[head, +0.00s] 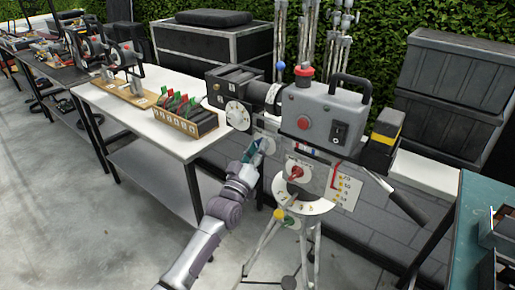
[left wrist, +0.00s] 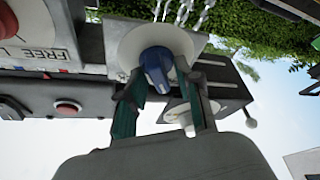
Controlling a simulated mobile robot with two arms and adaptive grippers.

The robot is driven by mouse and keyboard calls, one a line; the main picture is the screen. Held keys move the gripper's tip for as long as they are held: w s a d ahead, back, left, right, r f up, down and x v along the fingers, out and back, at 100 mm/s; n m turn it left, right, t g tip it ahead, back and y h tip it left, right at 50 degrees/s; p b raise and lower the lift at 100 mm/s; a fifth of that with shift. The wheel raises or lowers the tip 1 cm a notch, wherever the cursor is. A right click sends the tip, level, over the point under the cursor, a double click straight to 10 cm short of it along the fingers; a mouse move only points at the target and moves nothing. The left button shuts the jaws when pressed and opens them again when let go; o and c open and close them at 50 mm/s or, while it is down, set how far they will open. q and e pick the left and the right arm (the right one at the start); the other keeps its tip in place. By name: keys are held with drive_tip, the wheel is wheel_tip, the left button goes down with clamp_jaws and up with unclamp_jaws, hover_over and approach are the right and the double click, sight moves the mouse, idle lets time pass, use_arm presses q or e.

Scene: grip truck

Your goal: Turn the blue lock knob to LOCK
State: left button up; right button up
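In the left wrist view the blue lock knob (left wrist: 155,68) sits on a round pale plate (left wrist: 130,42). Its grip part lies slantwise in that picture. My left gripper (left wrist: 161,70) is at the knob with one finger on each side of it. The fingers stand apart, and I cannot tell whether both touch the knob. Part of a "FREE L..." label (left wrist: 25,52) shows on the panel beside it. In the head view my left gripper (head: 257,150) is at the left side of the grey device (head: 325,112) and mostly hides the knob. My right gripper is not in view.
The device stands on a tripod (head: 265,245). It has a red button (head: 303,122), a red knob (head: 296,174) and a white dial (head: 238,114) close to my left gripper. A white table (head: 115,105) with a card rack stands left, and a teal table (head: 475,215) right.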

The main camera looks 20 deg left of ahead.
use_arm(q)
clamp_jaws()
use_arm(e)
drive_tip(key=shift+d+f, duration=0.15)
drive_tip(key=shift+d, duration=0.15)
use_arm(q)
drive_tip(key=shift+m+g+h+b, duration=0.5)
drive_tip(key=shift+m+h+b, duration=0.65)
drive_tip(key=shift+m, duration=1.75)
drive_tip(key=shift+m+g+h+b, duration=0.6)
drive_tip(key=shift+m+h, duration=1)
drive_tip(key=shift+m, duration=1.3)
drive_tip(key=shift+m+g+h+b, duration=0.4)
drive_tip(key=shift+m+h+b, duration=0.8)
drive_tip(key=shift+m, duration=1.7)
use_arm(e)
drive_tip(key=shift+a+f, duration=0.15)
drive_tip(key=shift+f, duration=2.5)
use_arm(q)
drive_tip(key=shift+h, duration=0.35)
drive_tip(key=o, duration=0.7)
unclamp_jaws()
drive_tip(key=shift+c, duration=0.2)
